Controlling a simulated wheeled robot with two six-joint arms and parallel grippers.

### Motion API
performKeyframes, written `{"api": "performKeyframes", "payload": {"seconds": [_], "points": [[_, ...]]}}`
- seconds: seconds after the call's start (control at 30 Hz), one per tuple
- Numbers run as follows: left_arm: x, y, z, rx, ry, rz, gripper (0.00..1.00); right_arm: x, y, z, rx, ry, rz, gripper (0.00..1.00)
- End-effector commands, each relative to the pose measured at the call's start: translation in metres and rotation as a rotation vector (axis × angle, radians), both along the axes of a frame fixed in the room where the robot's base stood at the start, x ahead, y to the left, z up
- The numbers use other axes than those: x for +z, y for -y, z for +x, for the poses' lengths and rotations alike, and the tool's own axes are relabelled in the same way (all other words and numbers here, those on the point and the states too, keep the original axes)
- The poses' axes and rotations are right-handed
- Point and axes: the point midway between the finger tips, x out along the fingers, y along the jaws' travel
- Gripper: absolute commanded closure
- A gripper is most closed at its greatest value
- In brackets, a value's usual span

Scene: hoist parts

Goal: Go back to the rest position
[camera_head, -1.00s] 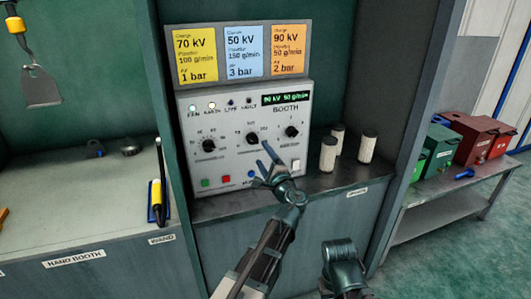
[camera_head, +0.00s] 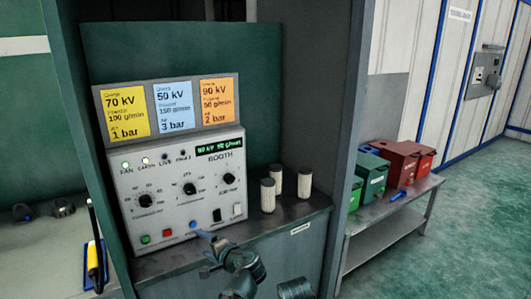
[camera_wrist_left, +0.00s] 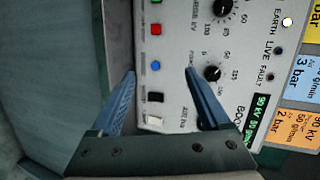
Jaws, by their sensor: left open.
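My left gripper (camera_head: 204,250) is at the bottom of the head view, low in front of the booth control panel (camera_head: 130,185). Its two blue fingers are apart with nothing between them; in the left wrist view the fingers (camera_wrist_left: 160,72) stand before the panel's lower edge, near the blue button (camera_wrist_left: 155,66) and the switches. I cannot tell whether they touch the panel. The panel's display (camera_head: 219,149) reads 90 kV 50 g/min. My right gripper does not show.
Yellow, blue and orange setting cards (camera_head: 177,106) stand above the panel. Pale cylinders (camera_head: 268,195) stand on the ledge to its right. A yellow-handled wand (camera_head: 95,262) is at left. Green and red boxes (camera_head: 372,177) sit on a side bench (camera_head: 385,232). Open floor lies at far right.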

Motion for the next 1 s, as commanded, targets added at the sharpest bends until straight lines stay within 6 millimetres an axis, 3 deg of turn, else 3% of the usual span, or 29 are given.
{"api": "performKeyframes", "payload": {"seconds": [0.03, 0.17, 0.3, 0.5, 0.7, 1.0], "points": [[-0.006, 0.007, -0.021, 0.040, -0.039, -0.112, 0.20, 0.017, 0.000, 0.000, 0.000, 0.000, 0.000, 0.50], [-0.043, 0.037, -0.071, 0.153, -0.175, -0.394, 0.20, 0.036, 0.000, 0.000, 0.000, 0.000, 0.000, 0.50], [-0.069, 0.083, -0.128, 0.250, -0.355, -0.652, 0.20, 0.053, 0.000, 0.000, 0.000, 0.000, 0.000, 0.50], [-0.079, 0.138, -0.191, 0.331, -0.577, -0.881, 0.20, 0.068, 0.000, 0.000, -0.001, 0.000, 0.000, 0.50], [-0.079, 0.160, -0.216, 0.356, -0.671, -0.960, 0.20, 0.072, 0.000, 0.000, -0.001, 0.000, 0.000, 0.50], [-0.080, 0.162, -0.217, 0.357, -0.676, -0.965, 0.20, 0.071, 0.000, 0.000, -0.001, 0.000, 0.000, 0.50]]}}
